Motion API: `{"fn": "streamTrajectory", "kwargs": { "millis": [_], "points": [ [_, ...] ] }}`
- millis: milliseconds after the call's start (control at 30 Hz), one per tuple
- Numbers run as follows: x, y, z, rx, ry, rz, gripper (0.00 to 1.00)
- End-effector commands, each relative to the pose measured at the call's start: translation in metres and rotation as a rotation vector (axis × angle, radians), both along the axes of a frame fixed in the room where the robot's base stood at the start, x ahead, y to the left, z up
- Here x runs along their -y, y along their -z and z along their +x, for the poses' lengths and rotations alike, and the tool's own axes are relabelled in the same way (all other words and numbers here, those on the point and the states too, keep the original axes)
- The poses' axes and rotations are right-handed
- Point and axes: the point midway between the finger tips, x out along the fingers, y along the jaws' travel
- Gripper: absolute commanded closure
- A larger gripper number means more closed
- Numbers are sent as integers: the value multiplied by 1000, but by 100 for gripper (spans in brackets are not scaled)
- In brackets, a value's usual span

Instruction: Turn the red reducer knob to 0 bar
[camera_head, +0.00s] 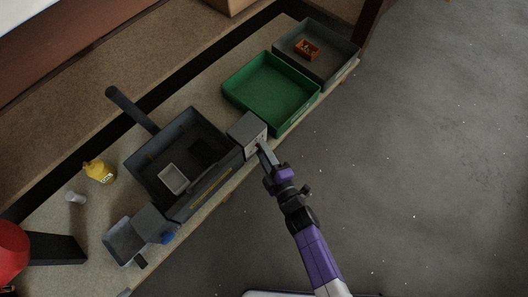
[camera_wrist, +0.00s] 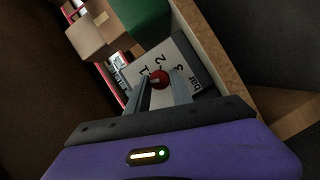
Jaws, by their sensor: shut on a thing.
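The red reducer knob (camera_wrist: 157,79) shows in the wrist view, between my two finger ends, in front of a white dial face (camera_wrist: 183,62). My gripper (camera_wrist: 158,90) is shut on the knob. The number the knob points to cannot be told. In the head view my gripper (camera_head: 262,150) reaches the front of a grey box (camera_head: 247,130) at the right end of the dark machine; the knob is hidden there.
A dark machine (camera_head: 155,193) with an open top stands left of the grey box. A green tray (camera_head: 241,101) and a grey tray (camera_head: 339,76) with an orange box (camera_head: 307,49) lie further right. The floor is clear.

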Motion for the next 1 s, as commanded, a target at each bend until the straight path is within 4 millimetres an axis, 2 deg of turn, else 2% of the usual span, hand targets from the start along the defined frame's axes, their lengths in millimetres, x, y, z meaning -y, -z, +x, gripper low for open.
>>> {"fn": "streamTrajectory", "kwargs": {
  "millis": [500,1000],
  "points": [
    [-1,4,-1,238,-3,-192,100],
    [-2,4,-1,292,-6,-233,100]
  ]
}}
